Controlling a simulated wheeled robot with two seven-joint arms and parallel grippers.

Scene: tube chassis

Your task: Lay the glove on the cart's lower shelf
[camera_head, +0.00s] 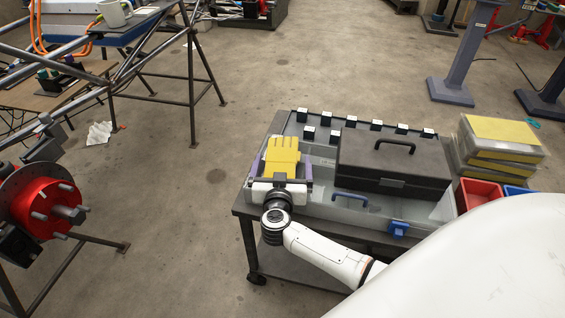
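The yellow glove (283,152) is at the left end of the cart, its fingers pointing away from me. My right gripper (282,171) is at its near end. The purple-sided fingers are spread wide, one on each side of the glove, and look open. I cannot tell whether the glove rests on something or touches them. The cart's lower shelf (296,268) shows below the top, partly hidden by my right arm. My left gripper is not in view.
A tube frame with a red hub (45,205) stands left. Floor between is clear.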

